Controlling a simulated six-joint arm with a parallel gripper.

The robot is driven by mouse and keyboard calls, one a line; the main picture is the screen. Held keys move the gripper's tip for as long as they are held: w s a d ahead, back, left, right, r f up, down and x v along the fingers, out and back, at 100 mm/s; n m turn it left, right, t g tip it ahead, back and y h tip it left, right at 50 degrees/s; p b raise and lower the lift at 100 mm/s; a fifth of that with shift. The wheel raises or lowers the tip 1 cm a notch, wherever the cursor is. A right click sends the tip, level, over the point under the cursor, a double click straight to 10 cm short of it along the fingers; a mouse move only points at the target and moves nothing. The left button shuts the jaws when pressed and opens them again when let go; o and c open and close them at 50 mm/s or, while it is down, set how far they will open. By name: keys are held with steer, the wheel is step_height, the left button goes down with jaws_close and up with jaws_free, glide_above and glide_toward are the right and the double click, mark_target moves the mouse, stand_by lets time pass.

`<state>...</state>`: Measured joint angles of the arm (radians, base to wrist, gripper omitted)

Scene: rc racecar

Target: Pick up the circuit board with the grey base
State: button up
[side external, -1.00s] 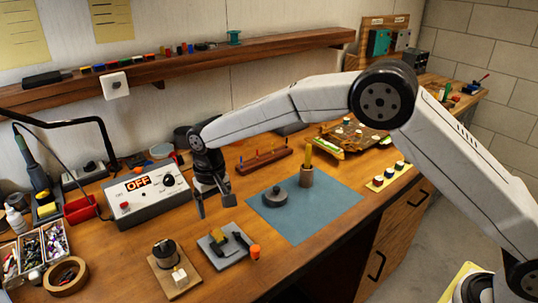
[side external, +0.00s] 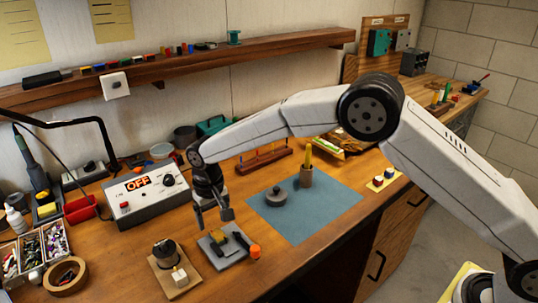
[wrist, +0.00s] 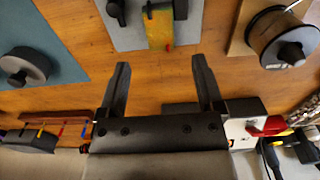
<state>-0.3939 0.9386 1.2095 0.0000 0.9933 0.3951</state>
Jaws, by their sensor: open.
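The grey base (side external: 217,254) lies flat on the bench, left of the blue mat, and carries a yellow block, a black part and an orange-tipped piece at its right side. In the wrist view the grey base (wrist: 125,40) is cut off by the top edge, with the yellow part (wrist: 159,28) on it. My gripper (side external: 214,220) hangs just behind and above the base, pointing down, open and empty. In the wrist view its fingertips (wrist: 160,62) stand apart with bare wood between them, just short of the base's near edge.
A wooden plate (side external: 174,284) with a black cylinder and pale cube stands close to the left. A blue mat (side external: 325,212) with a round grey lidded piece (side external: 276,197) and a pencil cup (side external: 306,177) lies to the right. A power supply box (side external: 147,195) stands behind.

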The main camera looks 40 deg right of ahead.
mark_target(216, 232)
steer(key=shift+f, duration=2.25)
steer(key=shift+s, duration=0.1)
jaws_close()
